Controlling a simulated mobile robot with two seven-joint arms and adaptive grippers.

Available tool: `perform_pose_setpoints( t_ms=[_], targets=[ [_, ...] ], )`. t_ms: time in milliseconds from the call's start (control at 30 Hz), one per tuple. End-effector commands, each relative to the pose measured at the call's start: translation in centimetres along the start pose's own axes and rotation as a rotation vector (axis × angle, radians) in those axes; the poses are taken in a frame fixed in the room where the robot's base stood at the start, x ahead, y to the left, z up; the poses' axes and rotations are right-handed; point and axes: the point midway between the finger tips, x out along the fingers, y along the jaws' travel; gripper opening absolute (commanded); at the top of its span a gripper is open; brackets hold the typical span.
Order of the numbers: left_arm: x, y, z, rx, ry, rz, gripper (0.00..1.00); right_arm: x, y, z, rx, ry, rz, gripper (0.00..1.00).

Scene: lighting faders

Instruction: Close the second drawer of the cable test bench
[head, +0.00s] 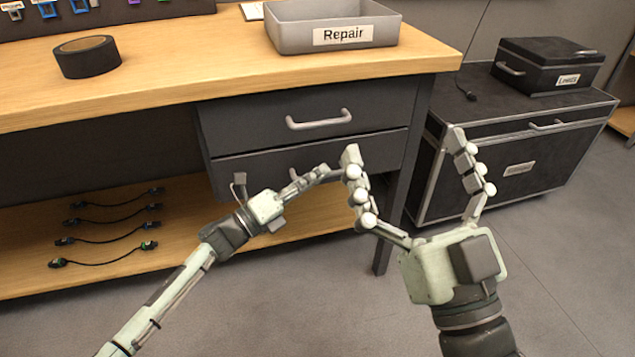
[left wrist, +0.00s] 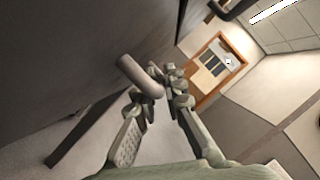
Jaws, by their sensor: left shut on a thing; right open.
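The cable test bench has two dark grey drawers under its wooden top. The upper drawer (head: 250,123) has a light bar handle (head: 318,119) and looks shut. The second drawer (head: 262,161) is just below; its front looks flush or nearly so, and I cannot tell if a small gap remains. My left gripper (head: 318,174) is shut on the second drawer's handle (head: 294,173), which is mostly hidden behind the fingers. In the left wrist view the handle (left wrist: 138,74) reaches between the fingers. My right gripper (head: 408,148) is open and empty, in front of the bench's right leg.
A grey "Repair" tray (head: 290,39) and a roll of black tape (head: 87,57) sit on the bench top (head: 180,70). Several cables lie on the lower shelf (head: 190,235). A black case (head: 510,155) with a smaller box (head: 548,66) on it stands right. The floor in front is clear.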

Motion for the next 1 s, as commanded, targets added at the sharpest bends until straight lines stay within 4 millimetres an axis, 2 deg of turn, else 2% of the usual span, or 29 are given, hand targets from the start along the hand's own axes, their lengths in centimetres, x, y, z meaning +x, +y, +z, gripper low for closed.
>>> perform_pose_setpoints(
  t_ms=[200,233,300,667,833,1000],
  targets=[
    [0.0,0.2,0.6,0.005,-0.011,0.010,0.00,0.0,0.0,0.0,0.000,-0.001,0.000,1.00],
    [0.0,0.2,0.7,0.005,-0.012,0.010,0.12,0.0,0.0,0.0,0.000,-0.001,0.000,1.00],
    [0.0,0.2,0.7,0.005,-0.012,0.010,0.19,0.0,0.0,0.0,0.000,-0.001,0.000,1.00],
    [-0.2,0.1,0.4,0.003,-0.008,0.007,0.19,0.0,0.0,0.0,0.000,-0.003,0.000,1.00],
    [-2.4,0.3,0.3,0.002,-0.008,0.010,0.19,0.0,0.0,0.0,0.000,-0.003,0.000,1.00],
    [-6.1,0.2,0.3,0.003,-0.007,0.011,0.19,0.0,0.0,0.0,0.000,-0.003,0.000,1.00]
  ],
)
